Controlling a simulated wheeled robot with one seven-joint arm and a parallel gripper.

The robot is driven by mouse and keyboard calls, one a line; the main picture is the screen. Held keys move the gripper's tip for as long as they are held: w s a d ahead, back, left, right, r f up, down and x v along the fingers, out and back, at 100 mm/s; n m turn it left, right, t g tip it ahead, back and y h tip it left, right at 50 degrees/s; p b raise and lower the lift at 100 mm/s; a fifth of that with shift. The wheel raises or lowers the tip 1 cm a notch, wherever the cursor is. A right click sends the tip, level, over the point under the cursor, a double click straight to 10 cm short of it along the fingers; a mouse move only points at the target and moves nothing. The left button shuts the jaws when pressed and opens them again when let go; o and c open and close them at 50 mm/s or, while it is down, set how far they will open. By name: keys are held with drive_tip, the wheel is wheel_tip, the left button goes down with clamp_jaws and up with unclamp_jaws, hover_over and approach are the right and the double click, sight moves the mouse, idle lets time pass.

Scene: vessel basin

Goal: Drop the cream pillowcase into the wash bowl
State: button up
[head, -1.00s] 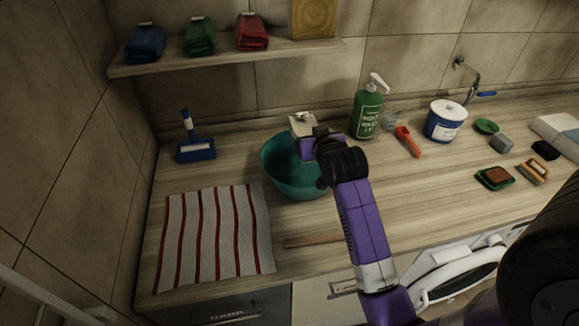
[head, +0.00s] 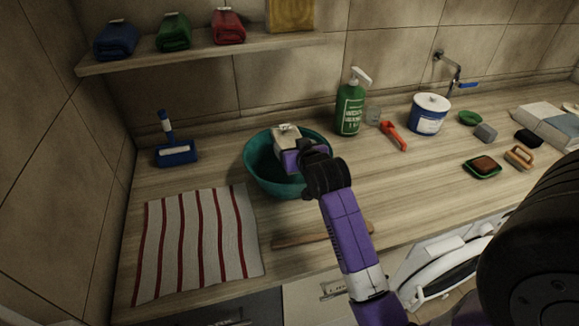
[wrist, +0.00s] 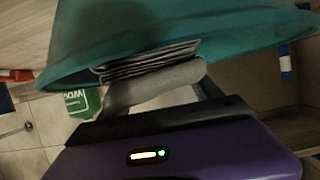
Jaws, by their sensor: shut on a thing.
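The cream pillowcase (head: 284,130) is a small folded cloth at the tip of my gripper (head: 288,146). In the wrist view its folded layers (wrist: 150,62) show against the teal bowl, with my gripper (wrist: 158,80) shut on it. The wash bowl (head: 262,180) is teal and stands on the counter. In the head view my gripper and the pillowcase are over the bowl's opening, about level with its far rim. My gripper hides part of the bowl's inside. I cannot tell whether the cloth touches the bowl.
A striped cloth (head: 197,240) lies front left and a wooden stick (head: 300,238) lies before the bowl. A blue brush set (head: 176,152) stands behind left. A shelf (head: 205,54) hangs above.

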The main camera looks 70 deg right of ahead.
drive_tip(key=o, duration=1.7)
drive_tip(key=shift+r, duration=0.1)
drive_tip(key=b+v, duration=0.1)
drive_tip(key=v, duration=0.6)
drive_tip(key=shift+s+a, duration=0.1)
drive_tip(key=shift+a, duration=0.05)
drive_tip(key=shift+s+a+r, duration=0.1)
drive_tip(key=shift+a, duration=0.05)
